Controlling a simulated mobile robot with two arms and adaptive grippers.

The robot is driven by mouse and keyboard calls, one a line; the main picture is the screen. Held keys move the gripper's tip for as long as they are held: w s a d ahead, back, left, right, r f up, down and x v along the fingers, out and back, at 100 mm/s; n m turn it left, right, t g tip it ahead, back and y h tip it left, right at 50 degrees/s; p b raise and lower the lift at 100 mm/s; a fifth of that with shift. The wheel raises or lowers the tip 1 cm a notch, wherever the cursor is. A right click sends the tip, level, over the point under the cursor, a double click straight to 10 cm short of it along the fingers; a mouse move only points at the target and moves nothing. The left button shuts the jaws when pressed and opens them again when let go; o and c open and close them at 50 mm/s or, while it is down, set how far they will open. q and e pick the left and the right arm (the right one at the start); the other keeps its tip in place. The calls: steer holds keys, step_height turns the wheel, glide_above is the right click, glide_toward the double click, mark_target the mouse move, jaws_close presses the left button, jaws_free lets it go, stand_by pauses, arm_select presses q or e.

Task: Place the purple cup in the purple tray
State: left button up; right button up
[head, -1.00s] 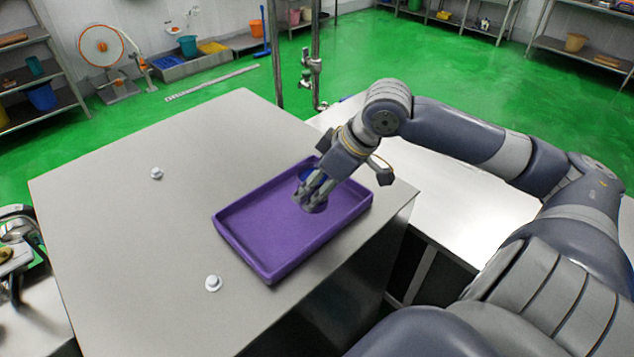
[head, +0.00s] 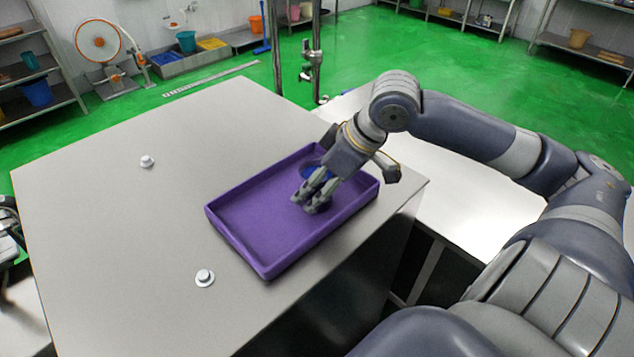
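The purple tray (head: 251,254) lies flat on the grey metal tabletop. A small cup (head: 316,172), showing blue at its upper part and dark purple lower down, is inside the tray towards its right end. It looks upright, but fingers hide much of it. My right gripper (head: 309,203) reaches down into the tray with its fingers in front of and close against the cup. Whether they grip it or stand open around it does not show.
Two small white knobs (head: 204,278) (head: 147,162) stand on the tabletop left of the tray. A vertical metal pipe (head: 316,50) rises behind the table. A lower white surface (head: 455,205) lies to the right. The tabletop's left side is otherwise clear.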

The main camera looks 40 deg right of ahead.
arm_select(q)
steer(key=shift+s+a, duration=0.25)
steer(key=shift+s, duration=0.1)
steer(key=shift+w, duration=0.1)
arm_select(e)
steer(key=shift+r, duration=0.15)
steer(key=shift+s+d+r, duration=0.15)
steer(key=shift+s+r, duration=0.1)
steer(key=shift+r, duration=0.2)
arm_select(q)
steer(key=shift+w+d+f+b, duration=0.2)
steer(key=shift+w+f+b, duration=0.15)
steer(key=shift+f+b, duration=0.45)
arm_select(e)
steer(key=v, duration=1.1)
arm_select(q)
steer(key=shift+s, duration=0.1)
